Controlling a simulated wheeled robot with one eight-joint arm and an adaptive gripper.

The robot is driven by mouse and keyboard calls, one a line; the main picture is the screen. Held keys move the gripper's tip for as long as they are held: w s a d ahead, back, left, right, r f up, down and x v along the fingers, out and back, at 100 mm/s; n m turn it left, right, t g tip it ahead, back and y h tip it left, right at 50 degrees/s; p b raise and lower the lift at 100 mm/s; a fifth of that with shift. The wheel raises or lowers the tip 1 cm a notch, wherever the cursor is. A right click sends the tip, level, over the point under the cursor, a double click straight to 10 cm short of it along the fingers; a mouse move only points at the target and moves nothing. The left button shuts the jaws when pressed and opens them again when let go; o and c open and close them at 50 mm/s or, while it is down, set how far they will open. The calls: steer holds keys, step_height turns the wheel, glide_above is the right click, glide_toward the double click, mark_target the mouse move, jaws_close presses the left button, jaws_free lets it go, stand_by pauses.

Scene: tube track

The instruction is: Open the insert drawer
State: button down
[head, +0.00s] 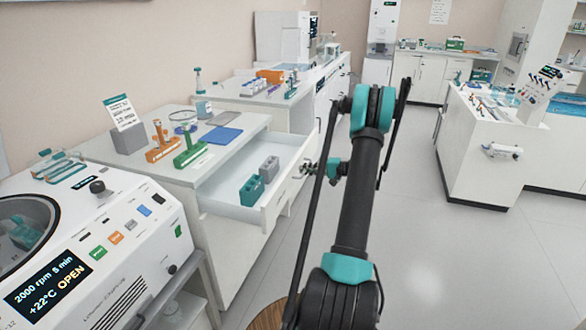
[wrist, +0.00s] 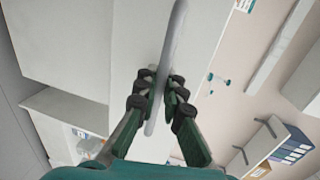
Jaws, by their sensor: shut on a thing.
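The insert drawer (head: 287,190) is pulled well out of the white cabinet under the worktop in the head view. A teal insert (head: 252,190) and a grey insert (head: 269,168) stand inside it on the white floor. My gripper (head: 307,168) is at the outside of the drawer front. In the wrist view my gripper (wrist: 157,92) has its dark fingers closed around the pale bar handle (wrist: 174,50). The handle is too small to make out clearly in the head view.
On the worktop (head: 180,118) above the drawer are an orange rack (head: 161,148), a green rack (head: 190,153) and a blue mat (head: 222,136). A centrifuge (head: 110,255) stands at the near left. Open grey floor (head: 440,255) lies to the right, before a white island bench (head: 475,160).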

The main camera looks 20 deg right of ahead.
steer(key=shift+f+v, duration=0.25)
steer(key=shift+v, duration=0.95)
steer(key=c, duration=1.9)
jaws_free()
steer(key=shift+d, duration=0.1)
steer(key=v, duration=1.2)
